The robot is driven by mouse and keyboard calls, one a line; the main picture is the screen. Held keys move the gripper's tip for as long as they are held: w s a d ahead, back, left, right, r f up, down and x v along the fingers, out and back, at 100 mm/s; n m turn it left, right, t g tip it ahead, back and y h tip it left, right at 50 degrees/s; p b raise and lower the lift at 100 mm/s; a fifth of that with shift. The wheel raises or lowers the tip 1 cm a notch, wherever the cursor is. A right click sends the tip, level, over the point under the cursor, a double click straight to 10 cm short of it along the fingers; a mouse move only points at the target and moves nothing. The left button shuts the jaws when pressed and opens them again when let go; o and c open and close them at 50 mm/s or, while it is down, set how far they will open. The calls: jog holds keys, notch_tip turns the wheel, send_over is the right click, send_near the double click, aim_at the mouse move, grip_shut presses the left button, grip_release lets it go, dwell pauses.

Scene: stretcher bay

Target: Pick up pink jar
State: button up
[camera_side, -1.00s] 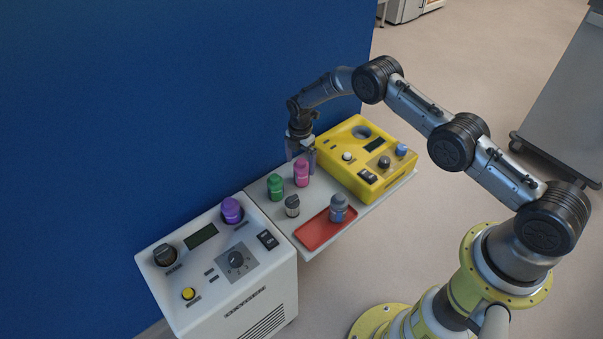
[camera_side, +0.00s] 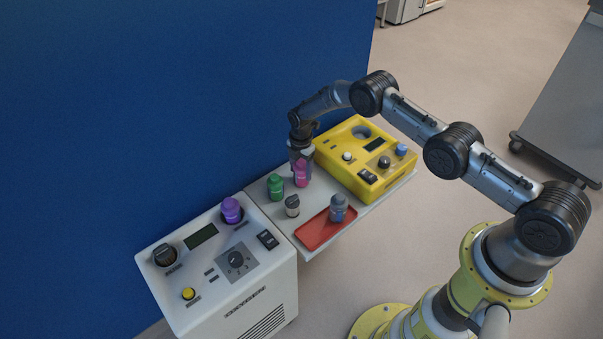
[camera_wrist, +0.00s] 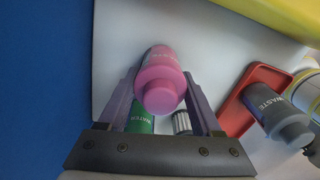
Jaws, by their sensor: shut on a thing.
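The pink jar (camera_side: 301,174) stands upright on the grey shelf between the two machines. My gripper (camera_side: 301,166) is down around the jar and shut on it. In the wrist view the pink jar (camera_wrist: 160,80) sits between the two fingers of my gripper (camera_wrist: 163,92), its cap toward the camera. The jar appears to be still on the shelf; its base is hard to make out.
Close by stand a green jar (camera_side: 276,187) and a small jar with a dark cap (camera_side: 292,206). A grey jar (camera_side: 338,208) stands on a red tray (camera_side: 314,233). A yellow machine (camera_side: 345,171) is right of the gripper; a blue wall (camera_side: 150,100) rises behind.

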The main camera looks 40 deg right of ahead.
jog(key=shift+c, duration=1.4)
jog(key=shift+r, duration=0.1)
